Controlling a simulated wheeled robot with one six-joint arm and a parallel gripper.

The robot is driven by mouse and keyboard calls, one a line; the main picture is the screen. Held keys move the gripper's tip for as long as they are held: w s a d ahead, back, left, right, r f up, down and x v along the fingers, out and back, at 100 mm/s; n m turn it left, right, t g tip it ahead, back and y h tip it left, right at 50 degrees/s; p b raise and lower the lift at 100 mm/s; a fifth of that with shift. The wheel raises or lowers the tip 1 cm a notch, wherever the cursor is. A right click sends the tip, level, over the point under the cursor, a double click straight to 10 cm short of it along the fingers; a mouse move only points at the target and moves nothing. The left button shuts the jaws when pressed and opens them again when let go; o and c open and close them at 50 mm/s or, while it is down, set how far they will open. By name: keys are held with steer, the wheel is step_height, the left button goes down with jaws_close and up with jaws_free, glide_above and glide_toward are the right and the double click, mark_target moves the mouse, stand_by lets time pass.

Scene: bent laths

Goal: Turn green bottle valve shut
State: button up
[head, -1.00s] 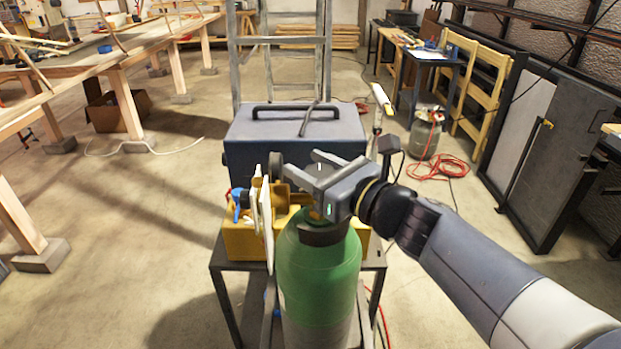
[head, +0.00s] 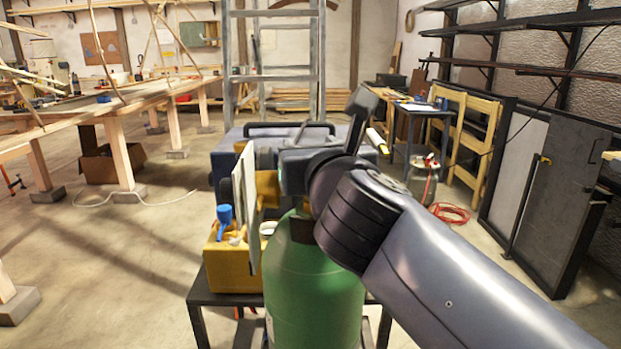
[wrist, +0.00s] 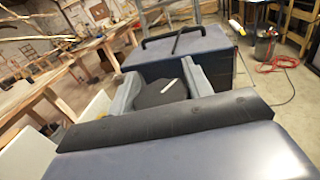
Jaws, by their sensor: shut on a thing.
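The green gas bottle (head: 312,285) stands upright in front of me in the head view. My arm crosses its upper right side. My gripper (head: 300,150) is at the top of the bottle in the head view, where it hides the valve. In the wrist view, the two grey fingers of my gripper (wrist: 163,88) are on either side of a dark, round valve knob (wrist: 158,94) with a white mark, and are shut on it. The lower part of the knob is hidden behind the gripper body.
A blue-grey case (head: 228,150) with a dark handle stands behind the bottle. A yellow box (head: 236,272), a blue funnel-like item (head: 224,214) and an upright pale plate (head: 250,205) are left of it. A ladder (head: 272,75) stands behind.

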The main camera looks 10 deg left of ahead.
steer(key=m+h, duration=0.1)
steer(key=t+h+b, duration=0.1)
steer(key=shift+f+m+h+b, duration=0.2)
steer(key=shift+m+h+b, duration=0.1)
steer(key=shift+m, duration=0.1)
steer(key=shift+w+d+r+m+h, duration=0.15)
steer(key=shift+m+h, duration=0.3)
steer(key=shift+h, duration=0.25)
steer(key=shift+s+d+m+h, duration=0.1)
steer(key=shift+m+h, duration=0.35)
steer(key=shift+h, duration=0.25)
steer(key=shift+t+h, duration=0.3)
steer(key=o, duration=1)
steer(key=shift+c, duration=0.2)
steer(key=s+d, duration=0.1)
steer(key=s, duration=0.9)
steer(key=shift+s, duration=0.35)
